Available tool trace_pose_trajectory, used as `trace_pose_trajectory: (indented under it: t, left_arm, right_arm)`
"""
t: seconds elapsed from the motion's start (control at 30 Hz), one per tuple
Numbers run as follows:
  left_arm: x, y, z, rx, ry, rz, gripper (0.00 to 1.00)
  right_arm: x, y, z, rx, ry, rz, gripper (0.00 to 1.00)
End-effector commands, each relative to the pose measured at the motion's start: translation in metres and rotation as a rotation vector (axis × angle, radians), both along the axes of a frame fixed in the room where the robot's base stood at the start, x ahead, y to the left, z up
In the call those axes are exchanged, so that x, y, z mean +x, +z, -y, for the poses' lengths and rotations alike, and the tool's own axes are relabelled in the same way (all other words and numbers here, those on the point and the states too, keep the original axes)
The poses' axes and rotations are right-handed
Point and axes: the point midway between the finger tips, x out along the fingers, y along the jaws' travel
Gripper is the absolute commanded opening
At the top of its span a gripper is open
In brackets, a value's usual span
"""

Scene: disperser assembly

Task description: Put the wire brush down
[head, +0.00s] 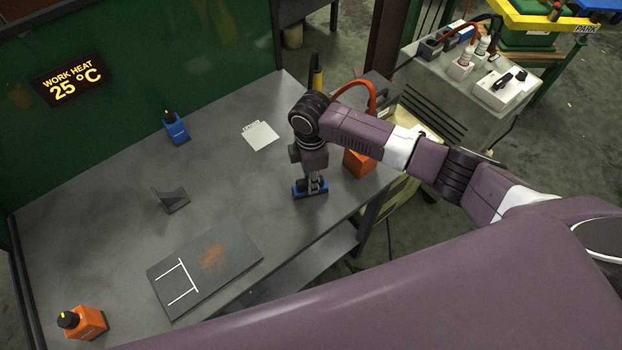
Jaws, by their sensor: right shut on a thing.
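My right gripper (314,183) points down over the right part of the grey work table (225,195). It is shut on a small blue and black thing (299,189), which I take to be the wire brush. The gripper and wrist hide part of it. It is at or just above the table top near the front right edge; I cannot tell whether it touches. My left gripper is not in view.
A dark plate (225,258) with white lines and a rusty patch lies at the front. An orange block (358,164) is right of my gripper.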

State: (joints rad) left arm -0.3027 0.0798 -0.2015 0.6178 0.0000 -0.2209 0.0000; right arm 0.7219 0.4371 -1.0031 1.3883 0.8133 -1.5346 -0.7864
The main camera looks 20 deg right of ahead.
Motion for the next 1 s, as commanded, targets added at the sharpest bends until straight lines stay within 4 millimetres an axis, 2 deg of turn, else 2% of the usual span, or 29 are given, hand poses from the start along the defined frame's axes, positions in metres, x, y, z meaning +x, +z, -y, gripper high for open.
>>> trace_pose_trajectory:
  t: [0.1, 0.13, 0.3, 0.53, 0.67, 0.77, 1.0]
  left_arm:
    - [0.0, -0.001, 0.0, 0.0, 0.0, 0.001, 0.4]
    - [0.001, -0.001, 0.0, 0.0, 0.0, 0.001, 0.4]
    - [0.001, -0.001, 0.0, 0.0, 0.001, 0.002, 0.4]
    - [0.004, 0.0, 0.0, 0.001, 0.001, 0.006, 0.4]
    - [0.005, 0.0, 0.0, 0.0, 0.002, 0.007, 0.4]
    - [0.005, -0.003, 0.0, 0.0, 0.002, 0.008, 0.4]
    - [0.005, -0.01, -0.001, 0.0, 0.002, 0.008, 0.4]
  right_arm:
    - [0.0, -0.002, 0.0, 0.001, 0.0, 0.0, 0.01]
    - [0.0, -0.003, 0.0, 0.001, 0.0, 0.0, 0.21]
    - [0.0, -0.003, 0.0, 0.0, 0.0, -0.001, 0.37]
    - [0.0, -0.002, 0.0, 0.0, 0.0, 0.0, 0.37]
    - [0.001, 0.005, 0.0, 0.0, 0.0, 0.001, 0.37]
    - [0.001, 0.018, -0.001, 0.002, 0.001, 0.002, 0.37]
    - [0.002, 0.071, -0.001, 0.002, 0.001, 0.005, 0.37]
